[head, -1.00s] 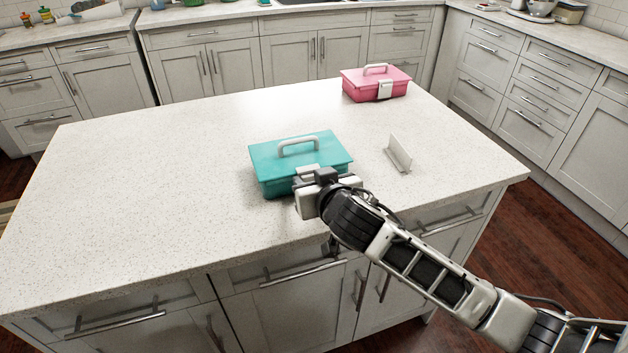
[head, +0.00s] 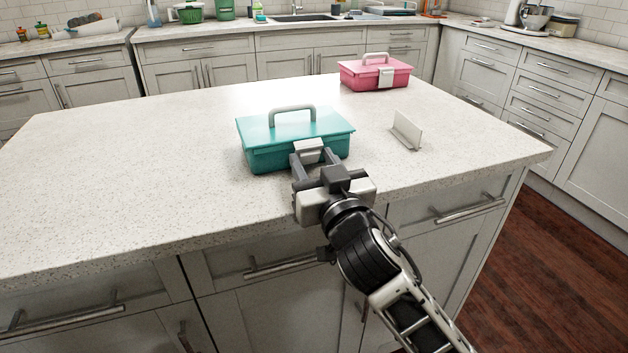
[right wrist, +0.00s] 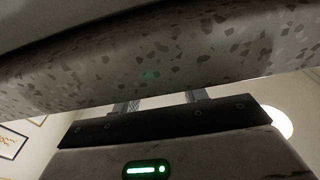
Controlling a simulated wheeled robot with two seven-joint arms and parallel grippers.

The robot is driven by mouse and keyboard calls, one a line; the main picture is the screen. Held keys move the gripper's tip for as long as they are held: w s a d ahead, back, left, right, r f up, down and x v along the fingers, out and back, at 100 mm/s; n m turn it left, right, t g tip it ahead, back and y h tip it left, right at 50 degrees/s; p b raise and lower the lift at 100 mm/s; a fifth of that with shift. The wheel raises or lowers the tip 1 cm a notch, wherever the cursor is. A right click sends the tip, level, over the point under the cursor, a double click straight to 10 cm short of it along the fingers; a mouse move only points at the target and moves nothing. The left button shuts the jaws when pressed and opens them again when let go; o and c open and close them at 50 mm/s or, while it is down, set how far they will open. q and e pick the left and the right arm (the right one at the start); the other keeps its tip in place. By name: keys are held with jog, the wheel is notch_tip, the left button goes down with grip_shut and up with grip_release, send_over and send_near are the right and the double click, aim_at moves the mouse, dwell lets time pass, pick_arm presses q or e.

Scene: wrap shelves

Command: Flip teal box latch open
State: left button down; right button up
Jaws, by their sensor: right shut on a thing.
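The teal box (head: 272,148) stands on the white speckled counter with its lid down and its grey handle (head: 292,113) upright. Its pale latch (head: 309,145) is on the front face. My right gripper (head: 312,156) reaches in from the front edge, its dark fingers on either side of the latch, shut on it. The latch's lower part is hidden by the fingers. In the right wrist view, the gripper's dark palm and fingers (right wrist: 160,106) show behind the counter edge, which hides the fingertips. My left gripper is not in view.
The counter's front edge (right wrist: 150,65) is very close to the right wrist camera. A pink box (head: 362,75) with a pale latch stands at the back right. A small white upright stand (head: 408,130) is right of the teal box. The counter's left side is clear.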

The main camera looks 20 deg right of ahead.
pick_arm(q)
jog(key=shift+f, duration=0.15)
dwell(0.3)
pick_arm(e)
jog(key=o, duration=1)
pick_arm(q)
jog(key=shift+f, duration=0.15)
pick_arm(e)
jog(key=s+f, duration=0.2)
jog(key=s, duration=1.3)
jog(key=shift+s+d+f, duration=0.2)
jog(key=shift+s+d, duration=0.05)
jog(key=shift+s, duration=0.15)
